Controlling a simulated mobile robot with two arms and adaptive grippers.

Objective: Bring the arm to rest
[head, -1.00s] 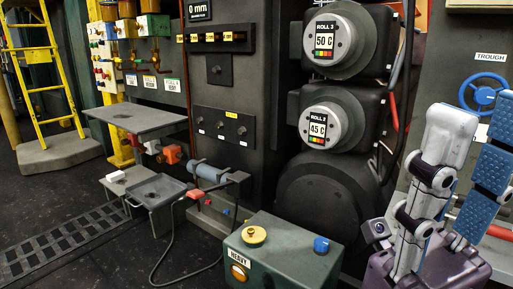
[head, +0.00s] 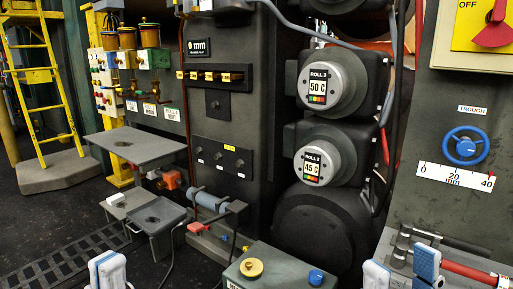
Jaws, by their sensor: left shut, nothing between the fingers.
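My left gripper (head: 107,268) shows at the bottom left edge of the head view, its white and blue fingers together and nothing between them. My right gripper (head: 401,268) shows at the bottom right, with two white and blue fingertips set apart and no object seen between them. Both point upward, and the rest of each gripper and both arms are cut off by the lower edge of the picture.
A green box (head: 282,272) with yellow and blue knobs stands between my grippers. Behind are grey roll housings (head: 335,175), a low table (head: 140,146) and a small tray stand (head: 158,215). At right are a blue trough wheel (head: 466,147) and a red-handled tool (head: 470,271).

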